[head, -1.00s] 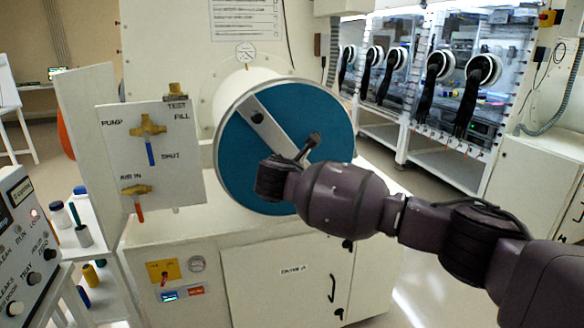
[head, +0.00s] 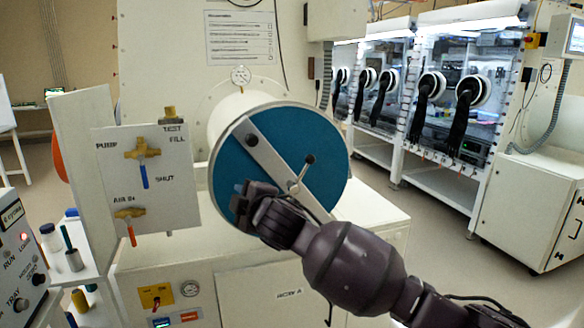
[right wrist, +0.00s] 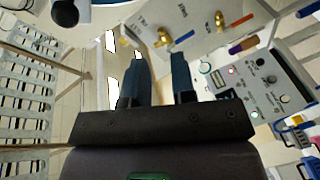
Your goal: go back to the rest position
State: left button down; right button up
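My right arm comes in from the right in the head view. Its gripper (head: 243,202) is in front of the lower left part of the blue round door (head: 318,135), and I cannot tell how far off it stands. In the right wrist view the two fingers (right wrist: 160,72) are apart with nothing between them. The door's diagonal bar (head: 262,150) and small lever handle (head: 302,174) show clear of the fingers. My left gripper is not in view.
A valve panel (head: 165,205) with brass valves stands left of the door. A shelf of bottles (head: 75,260) and a control box (head: 18,255) are at lower left. Gloveboxes (head: 455,110) with black gloves line the back right. Open floor (head: 425,235) lies between.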

jog(key=s+d+f+m+t+h, duration=0.1)
jog(key=s+d+f+m+h, duration=0.1)
jog(key=s+d+f+m, duration=0.45)
jog(key=s+d+f+m+t+h, duration=0.1)
jog(key=s+d+f+m, duration=0.25)
jog(key=d+f, duration=0.6)
jog(key=s+d+f+m+h, duration=0.2)
jog(key=s+d+f+m, duration=0.3)
jog(key=d, duration=0.5)
jog(key=s+d+f+m+g+h, duration=0.2)
jog(key=s+d+f, duration=0.4)
jog(key=s+f, duration=0.3)
jog(key=s+d+f+m+g+h, duration=0.2)
jog(key=s+d+f, duration=0.4)
jog(key=s+f, duration=0.4)
jog(key=shift+s+d+h, duration=0.2)
jog(key=shift+s+h, duration=0.1)
jog(key=shift+s, duration=0.75)
